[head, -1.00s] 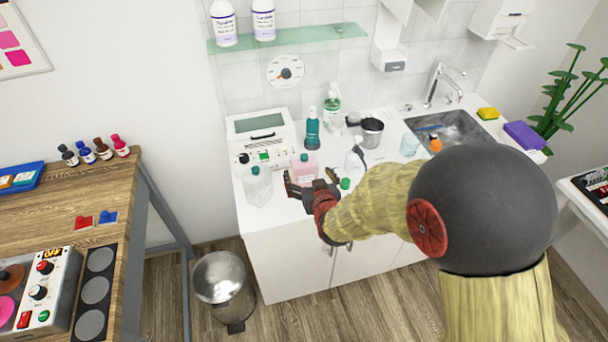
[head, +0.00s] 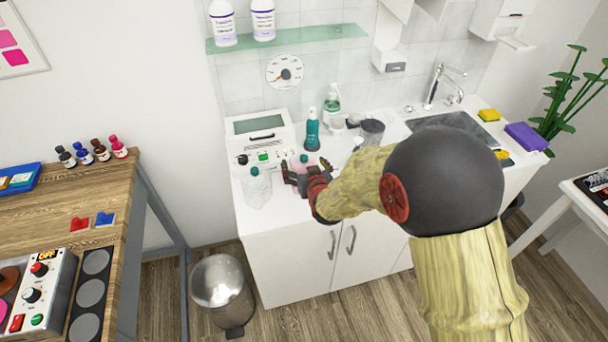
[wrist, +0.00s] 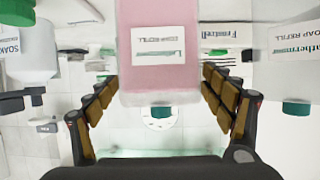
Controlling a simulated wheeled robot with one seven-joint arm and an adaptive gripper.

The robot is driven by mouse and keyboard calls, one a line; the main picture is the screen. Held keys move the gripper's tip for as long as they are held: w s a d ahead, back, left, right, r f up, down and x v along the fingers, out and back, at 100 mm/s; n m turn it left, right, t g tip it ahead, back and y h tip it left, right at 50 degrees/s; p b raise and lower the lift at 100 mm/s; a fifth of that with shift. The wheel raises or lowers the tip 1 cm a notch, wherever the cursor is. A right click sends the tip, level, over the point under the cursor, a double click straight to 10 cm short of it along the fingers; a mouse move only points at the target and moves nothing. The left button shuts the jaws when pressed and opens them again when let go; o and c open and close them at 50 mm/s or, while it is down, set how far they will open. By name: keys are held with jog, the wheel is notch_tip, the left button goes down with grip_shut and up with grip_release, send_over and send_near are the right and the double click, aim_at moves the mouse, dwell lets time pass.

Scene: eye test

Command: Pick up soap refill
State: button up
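A pink bottle labelled soap refill (wrist: 158,15), with a teal cap, fills the middle of the wrist view, which is upside down. My gripper (wrist: 160,78) is open, with one finger on each side of this bottle. The fingertips are close to its sides; I cannot tell whether they touch. In the head view, the pink bottle (head: 305,160) stands on the white counter, partly hidden by my gripper (head: 296,177). A clear bottle, also labelled soap refill (wrist: 293,45), is at the right of the wrist view. In the head view, this clear bottle (head: 257,188) stands left of my gripper.
A white device (head: 262,143) stands behind the bottles. A teal bottle (head: 312,132) and a pump bottle (head: 332,104) are near the wall. A glass shelf (head: 290,38) hangs above. A white bottle (wrist: 30,60) is at the left of the wrist view.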

jog(key=c, duration=1)
jog(key=shift+c, duration=0.5)
